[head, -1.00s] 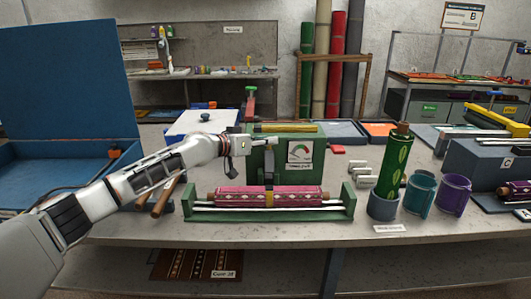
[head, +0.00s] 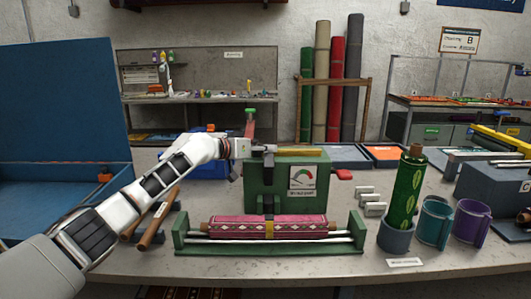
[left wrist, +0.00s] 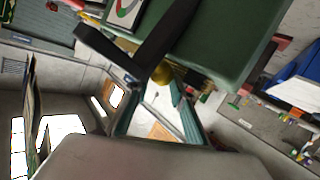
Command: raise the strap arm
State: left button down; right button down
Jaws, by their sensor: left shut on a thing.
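The green press box (head: 288,205) with a dial on its front stands on the bench. It also shows in the left wrist view (left wrist: 225,45). The strap arm appears as a dark, bent bar (left wrist: 105,50) in front of the box, with a round yellow knob (left wrist: 162,74) near its bend. A patterned pink rug roll (head: 310,227) lies in the green cradle in front of the box. My left gripper (head: 262,150) is at the box's upper left edge. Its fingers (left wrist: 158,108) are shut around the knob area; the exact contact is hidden. My right gripper is not in view.
Blue box (head: 208,165) and wooden rollers (head: 155,222) lie to the left. Small pale blocks (head: 370,202), a green roll in a cup (head: 408,190) and teal and purple cups (head: 472,222) stand to the right. Bare bench lies in front.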

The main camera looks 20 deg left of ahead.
pick_arm(q)
jog(key=shift+a+f, duration=0.1)
jog(key=c, duration=1.7)
grip_release()
jog(key=shift+f, duration=0.1)
jog(key=v, duration=1.2)
